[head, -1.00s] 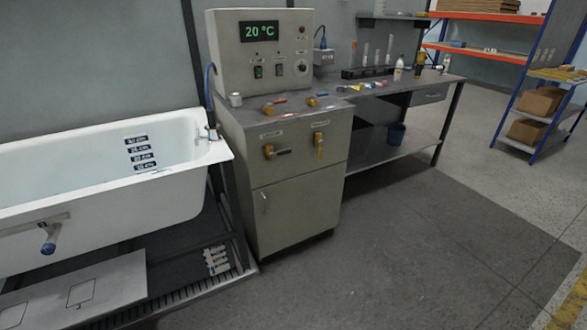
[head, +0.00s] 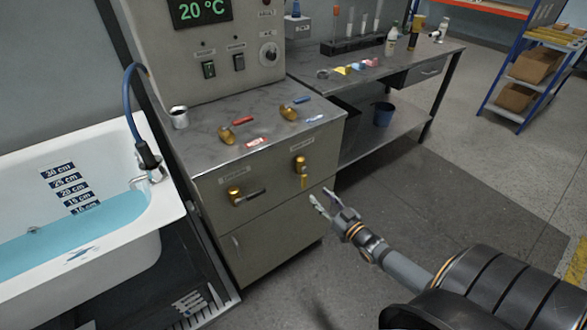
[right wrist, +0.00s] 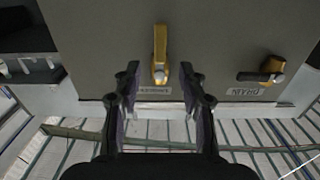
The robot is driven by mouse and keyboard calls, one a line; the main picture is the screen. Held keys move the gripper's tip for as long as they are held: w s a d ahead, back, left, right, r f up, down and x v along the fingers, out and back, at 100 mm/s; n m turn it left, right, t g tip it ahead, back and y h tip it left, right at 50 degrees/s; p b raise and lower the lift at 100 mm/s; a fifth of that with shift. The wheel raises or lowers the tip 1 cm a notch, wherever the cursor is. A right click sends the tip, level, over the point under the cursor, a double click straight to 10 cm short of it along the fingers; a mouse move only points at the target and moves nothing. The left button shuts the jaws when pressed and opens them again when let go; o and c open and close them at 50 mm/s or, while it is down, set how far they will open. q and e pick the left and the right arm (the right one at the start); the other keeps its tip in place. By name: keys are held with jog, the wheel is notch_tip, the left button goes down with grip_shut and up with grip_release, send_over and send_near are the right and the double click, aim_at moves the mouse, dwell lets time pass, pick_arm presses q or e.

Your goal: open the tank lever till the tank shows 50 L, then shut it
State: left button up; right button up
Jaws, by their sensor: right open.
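The grey cabinet (head: 270,230) carries two brass levers on its front. The right one (head: 302,166) has its handle pointing down; it also shows in the right wrist view (right wrist: 160,55), its label too small to read surely. The left one (head: 238,196) has a handle lying sideways; its label reads DRAIN in the upside-down right wrist view (right wrist: 272,70). My right gripper (head: 322,202) is open and empty, just in front of the cabinet below the right lever; in the right wrist view its fingertips (right wrist: 159,78) flank that lever, apart from it. The left gripper is out of view.
A display (head: 203,10) above the cabinet reads 20 °C; no litre reading shows. The bathtub (head: 120,240) at left holds blue water. Floor right of the cabinet is clear.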

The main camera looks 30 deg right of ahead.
aim_at(305, 182)
jog(key=w+b, duration=0.1)
jog(key=w, duration=0.1)
jog(key=w+b, duration=0.1)
jog(key=w, duration=0.2)
jog(key=w+b, duration=0.1)
jog(key=w, duration=0.2)
jog(key=shift+w+a+f+b, duration=0.1)
jog(key=shift+w+a+b, duration=0.15)
jog(key=shift+a+b, duration=0.1)
jog(key=shift+w, duration=0.75)
jog(key=shift+c, duration=0.6)
jog(key=c, duration=0.7)
grip_shut()
